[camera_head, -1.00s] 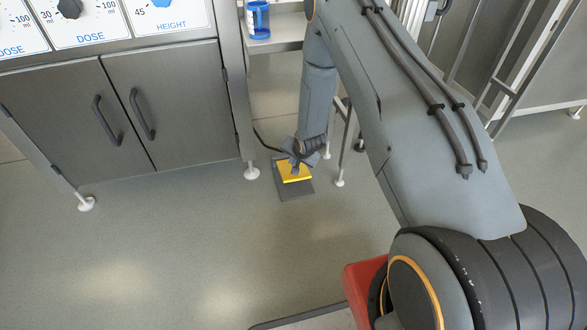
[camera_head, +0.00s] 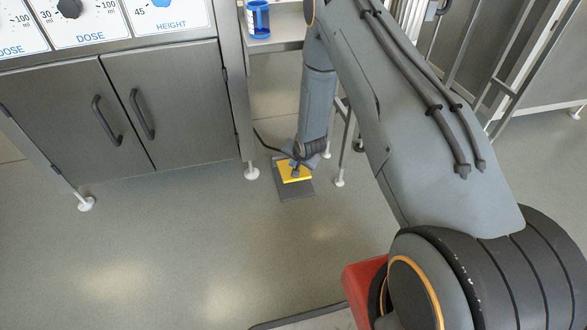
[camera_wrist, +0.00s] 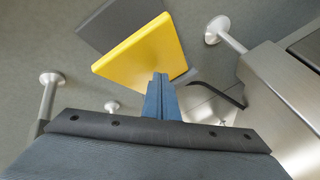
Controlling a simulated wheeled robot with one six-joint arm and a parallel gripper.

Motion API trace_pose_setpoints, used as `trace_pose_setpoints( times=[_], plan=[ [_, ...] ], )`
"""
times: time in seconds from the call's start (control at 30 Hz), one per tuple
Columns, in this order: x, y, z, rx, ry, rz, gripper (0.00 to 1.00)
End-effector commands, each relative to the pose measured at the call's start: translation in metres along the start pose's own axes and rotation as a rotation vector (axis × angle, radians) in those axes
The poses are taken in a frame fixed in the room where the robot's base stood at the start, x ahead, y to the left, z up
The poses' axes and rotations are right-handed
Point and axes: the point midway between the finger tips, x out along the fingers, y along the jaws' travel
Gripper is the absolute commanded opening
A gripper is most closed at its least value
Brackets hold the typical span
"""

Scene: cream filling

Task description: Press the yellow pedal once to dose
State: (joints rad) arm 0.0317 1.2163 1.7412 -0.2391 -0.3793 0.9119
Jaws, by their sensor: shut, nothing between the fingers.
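The yellow pedal (camera_head: 302,174) sits on a dark grey base plate (camera_head: 297,194) on the floor, beside the cabinet's right front leg. My gripper (camera_head: 295,175) points down at it with the fingers shut and empty. In the wrist view the yellow pedal (camera_wrist: 142,50) lies beyond the blue-grey fingertips (camera_wrist: 160,78), which overlap its near edge. I cannot tell for sure whether the tips touch the pedal. The far part of the base plate (camera_wrist: 115,22) shows past the pedal.
The steel cabinet (camera_head: 170,100) with dials on top stands at the left, on white-footed legs (camera_head: 251,173). A shelf (camera_head: 280,35) with a blue container (camera_head: 258,20) is behind the pedal. A thin table leg (camera_head: 343,165) stands close right of the pedal. Open floor lies in front.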

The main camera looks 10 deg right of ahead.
Motion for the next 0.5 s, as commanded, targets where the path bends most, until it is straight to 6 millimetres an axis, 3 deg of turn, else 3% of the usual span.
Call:
trace_pose_setpoints(
  times=[0.5],
  plan=[
    [0.0047, 0.0035, 0.0036, 0.000, -0.001, 0.001, 0.00]
  ],
)
